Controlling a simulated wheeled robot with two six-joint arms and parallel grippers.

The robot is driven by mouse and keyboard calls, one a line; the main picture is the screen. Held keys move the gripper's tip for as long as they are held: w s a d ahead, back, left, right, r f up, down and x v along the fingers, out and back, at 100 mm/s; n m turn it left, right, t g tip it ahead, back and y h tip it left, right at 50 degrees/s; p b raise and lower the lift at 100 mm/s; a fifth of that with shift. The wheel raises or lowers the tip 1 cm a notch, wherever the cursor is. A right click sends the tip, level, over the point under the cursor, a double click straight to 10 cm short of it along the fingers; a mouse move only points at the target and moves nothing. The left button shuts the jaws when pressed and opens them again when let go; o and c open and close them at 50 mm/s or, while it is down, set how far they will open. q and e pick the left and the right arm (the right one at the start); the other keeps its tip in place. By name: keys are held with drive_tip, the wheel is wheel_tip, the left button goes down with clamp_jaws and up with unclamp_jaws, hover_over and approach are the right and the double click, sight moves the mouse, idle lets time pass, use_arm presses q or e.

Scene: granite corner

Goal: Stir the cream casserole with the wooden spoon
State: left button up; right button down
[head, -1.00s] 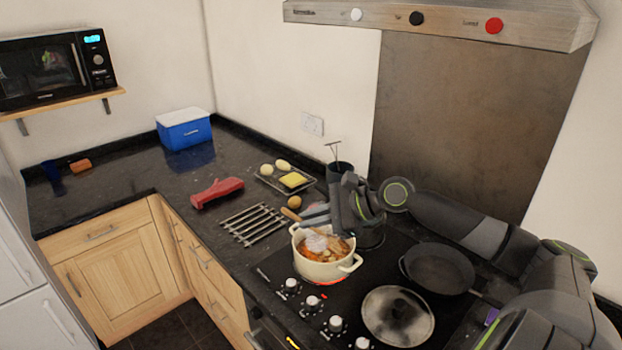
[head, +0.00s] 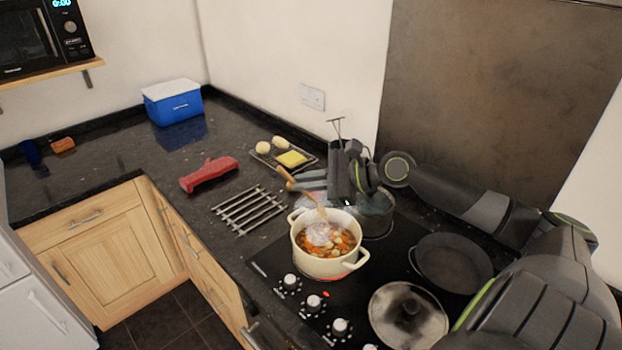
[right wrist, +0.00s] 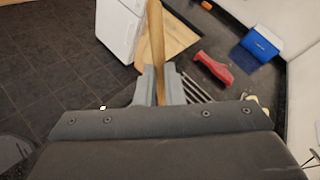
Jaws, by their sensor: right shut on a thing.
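The cream casserole (head: 324,265) stands on the hob, full of an orange and white stew with steam over it. My right gripper (head: 304,183) is above and behind the pot, shut on the wooden spoon (head: 318,205). The spoon slants down, its lower end reaching into the pot's stew; steam blurs that end. In the right wrist view the spoon's handle (right wrist: 156,45) stands between the two grey fingers (right wrist: 160,88). My left gripper is not in view.
A glass lid (head: 408,313) lies right of the casserole and a dark frying pan (head: 452,262) stands behind it. A blue cool box (head: 173,103) stands farther back.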

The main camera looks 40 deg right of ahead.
drive_tip(key=a+f+b, duration=0.3)
drive_tip(key=a+f, duration=0.1)
use_arm(q)
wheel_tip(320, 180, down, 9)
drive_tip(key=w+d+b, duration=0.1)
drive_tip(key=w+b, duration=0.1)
drive_tip(key=b, duration=0.3)
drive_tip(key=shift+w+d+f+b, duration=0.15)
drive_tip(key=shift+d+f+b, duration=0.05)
drive_tip(key=shift+b, duration=0.15)
use_arm(e)
drive_tip(key=d+f, duration=0.6)
drive_tip(key=f, duration=0.3)
drive_tip(key=shift+w+d, duration=0.15)
drive_tip(key=shift+w, duration=0.15)
